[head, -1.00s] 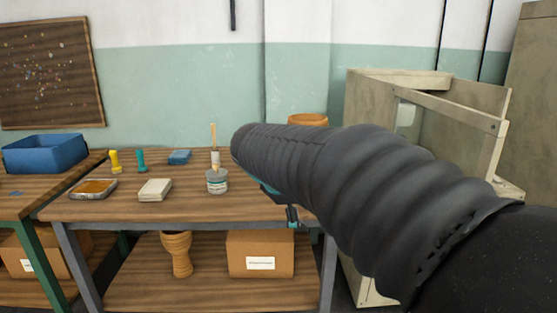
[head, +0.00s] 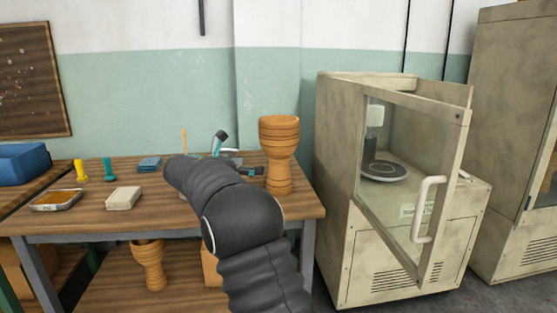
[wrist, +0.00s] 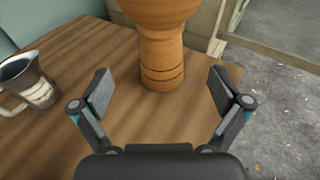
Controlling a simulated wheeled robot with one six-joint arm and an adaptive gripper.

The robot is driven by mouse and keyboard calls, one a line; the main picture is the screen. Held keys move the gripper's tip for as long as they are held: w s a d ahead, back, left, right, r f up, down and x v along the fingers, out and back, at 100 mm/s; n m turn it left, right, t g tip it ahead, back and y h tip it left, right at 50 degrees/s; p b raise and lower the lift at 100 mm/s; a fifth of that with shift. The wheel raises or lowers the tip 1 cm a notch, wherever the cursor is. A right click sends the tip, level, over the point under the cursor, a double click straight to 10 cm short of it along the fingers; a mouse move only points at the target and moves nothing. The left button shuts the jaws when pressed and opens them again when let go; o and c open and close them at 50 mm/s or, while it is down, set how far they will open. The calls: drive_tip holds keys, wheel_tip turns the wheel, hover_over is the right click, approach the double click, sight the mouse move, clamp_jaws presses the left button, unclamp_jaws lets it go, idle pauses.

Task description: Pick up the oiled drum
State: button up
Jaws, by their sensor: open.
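An orange-brown goblet drum (head: 279,150) stands upright, wide bowl up, near the right end of the workbench. In the wrist view the drum (wrist: 163,65) has its narrow foot on the wood, ahead of and between my fingers; its top is cut off. My gripper (wrist: 162,98) is open and empty, with a finger to each side of the foot's line, and does not appear to touch it. In the head view my gripper (head: 255,171) is just left of the drum, partly hidden by my arm. A similar drum (head: 149,266) stands on the lower shelf. I cannot tell by sheen which is oiled.
A grey mug-like pot (wrist: 30,82) stands left of my gripper. A white block (head: 123,198), a shallow tray (head: 57,201) and a blue stack (head: 150,164) are further left. A cabinet (head: 340,190) with an open glass door stands right of the bench.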

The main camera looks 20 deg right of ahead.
sight(279, 162)
drive_tip(key=x, duration=1.2)
drive_tip(key=shift+d, duration=0.2)
drive_tip(key=shift+c, duration=0.2)
drive_tip(key=c, duration=1.6)
drive_tip(key=shift+c, duration=1)
drive_tip(key=shift+r, duration=0.15)
